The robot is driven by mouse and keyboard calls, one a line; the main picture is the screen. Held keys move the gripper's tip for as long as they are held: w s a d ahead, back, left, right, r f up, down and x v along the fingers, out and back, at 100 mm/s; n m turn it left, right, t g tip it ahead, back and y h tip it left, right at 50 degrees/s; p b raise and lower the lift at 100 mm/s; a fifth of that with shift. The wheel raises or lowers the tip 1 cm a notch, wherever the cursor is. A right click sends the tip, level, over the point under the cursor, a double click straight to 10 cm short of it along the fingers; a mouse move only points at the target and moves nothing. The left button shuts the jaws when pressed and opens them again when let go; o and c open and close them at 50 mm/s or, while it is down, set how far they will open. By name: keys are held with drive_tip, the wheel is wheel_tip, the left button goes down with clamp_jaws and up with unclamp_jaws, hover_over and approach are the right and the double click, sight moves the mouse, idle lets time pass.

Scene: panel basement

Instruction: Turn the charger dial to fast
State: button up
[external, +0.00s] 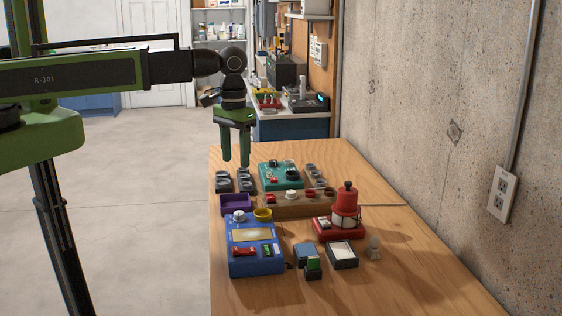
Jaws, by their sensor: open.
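My gripper (236,163) points down with its two green fingers apart and nothing between them. A blue box (241,268) stands nearer the camera at the table's left edge. It has a pale knob (239,215), a cream panel, a red part and a green part on top. I cannot tell which box is the charger, and no dial markings are readable.
A purple tray (237,208), a yellow ring (263,214) and a wooden rack (270,209) with several knobs crowd the middle. A red device (346,206), a white-topped tray (342,265) and a small blue-green block (313,271) stand nearer. The table's right front is clear beside the concrete wall.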

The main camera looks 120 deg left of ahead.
sight(239, 213)
wheel_tip(239, 213, down, 16)
drive_tip(key=b, duration=1.5)
drive_tip(key=shift+f, duration=0.2)
drive_tip(key=shift+r, duration=0.1)
drive_tip(key=shift+c, duration=0.4)
clamp_jaws()
